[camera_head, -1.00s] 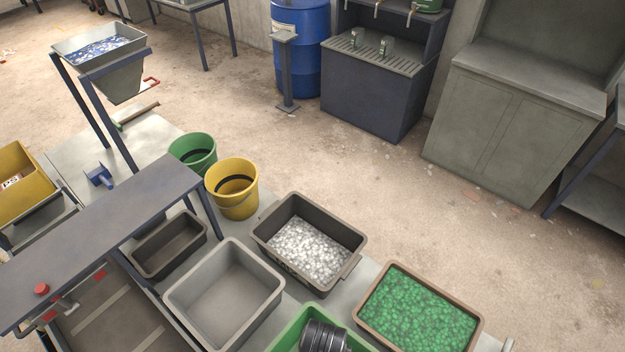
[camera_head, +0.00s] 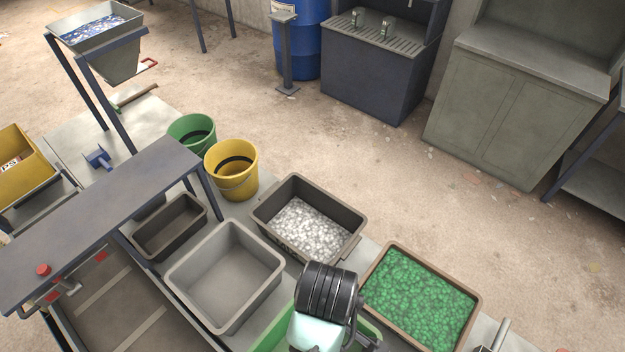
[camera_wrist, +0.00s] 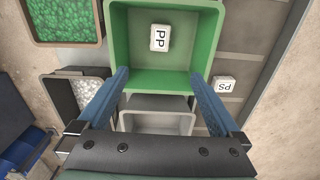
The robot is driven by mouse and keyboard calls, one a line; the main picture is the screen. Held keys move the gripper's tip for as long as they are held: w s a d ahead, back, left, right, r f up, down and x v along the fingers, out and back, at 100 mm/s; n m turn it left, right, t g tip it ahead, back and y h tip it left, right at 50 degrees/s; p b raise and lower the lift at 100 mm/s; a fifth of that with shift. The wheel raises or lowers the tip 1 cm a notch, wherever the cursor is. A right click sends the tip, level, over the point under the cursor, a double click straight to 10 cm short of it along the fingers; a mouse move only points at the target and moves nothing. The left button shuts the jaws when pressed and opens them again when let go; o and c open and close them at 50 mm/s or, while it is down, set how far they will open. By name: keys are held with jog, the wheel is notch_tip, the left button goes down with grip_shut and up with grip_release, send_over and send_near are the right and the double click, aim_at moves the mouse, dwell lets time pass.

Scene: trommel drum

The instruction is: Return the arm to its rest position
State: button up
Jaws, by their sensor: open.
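My arm's black ribbed joint (camera_head: 328,292) rises at the bottom centre of the head view, in front of the green bin (camera_head: 268,334). In the wrist view my gripper (camera_wrist: 160,76) is open, with its two blue fingers apart and nothing between them. The fingers point over the green bin (camera_wrist: 160,82), which holds a white block marked PP (camera_wrist: 160,38). A second white block marked PS (camera_wrist: 224,86) lies to the right, outside that bin. I cannot make out the fingertips in the head view.
Close around the arm stand an empty grey bin (camera_head: 180,274), a bin of white pieces (camera_head: 345,214) and a bin of green pieces (camera_head: 378,258). A yellow bucket (camera_head: 238,184) and dark bench (camera_head: 90,222) stand left.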

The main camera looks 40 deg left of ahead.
jog(key=shift+w, duration=0.15)
dwell(0.3)
jog(key=w+r+m+t+y+b, duration=0.1)
jog(key=w+r+m+t+b, duration=0.4)
jog(key=w, duration=0.7)
jog(key=w+d+r+m+t+b, duration=0.1)
jog(key=w+r+m+t, duration=0.2)
jog(key=r, duration=0.5)
jog(key=w+d+r+t+y+b, duration=0.1)
jog(key=w+d+r+t+b, duration=0.1)
jog(key=w+r+t, duration=0.4)
jog(key=w+d+r+m+t+b, duration=0.1)
jog(key=r+m+t, duration=0.1)
jog(key=r, duration=0.7)
jog(key=s+d+r+m+t+b, duration=0.1)
jog(key=s+d+r+m+t, duration=0.1)
jog(key=r, duration=0.5)
jog(key=s+d+r+m+t+h+b, duration=0.1)
jog(key=s+d+r+m+t+b, duration=0.1)
jog(key=s+r+t, duration=0.3)
jog(key=s+d+r+m+t+h+b, duration=0.1)
jog(key=s+d+r+m+t, duration=0.1)
jog(key=r, duration=0.8)
jog(key=shift+s+r+m+t, duration=0.25)
jog(key=shift+s+m+t, duration=0.35)
jog(key=shift+s+t, duration=0.6)
